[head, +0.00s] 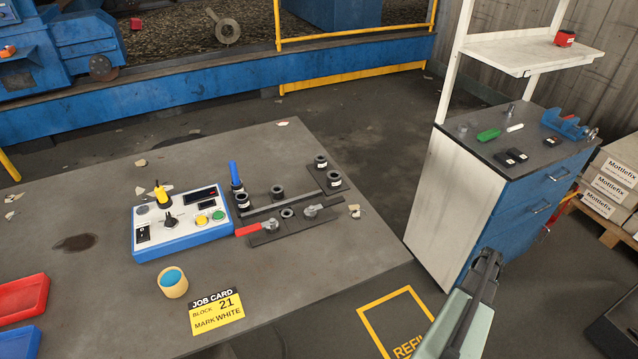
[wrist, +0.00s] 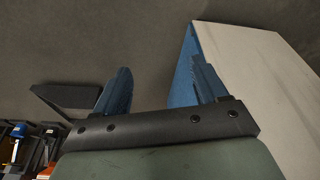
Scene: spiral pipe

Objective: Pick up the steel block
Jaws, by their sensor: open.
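No thing stands out clearly as the steel block. The job card (head: 216,312) on the grey table reads block 21, mark white. Small black pieces (head: 511,157) lie on the blue cabinet's top. My gripper (head: 490,262) is at the lower right of the head view, in front of the cabinet and away from the table. In the wrist view my gripper (wrist: 161,65) is open, with nothing between its fingers.
The cabinet (head: 520,200) has a white side and carries a shelf (head: 530,52). Floor lies between table and cabinet.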

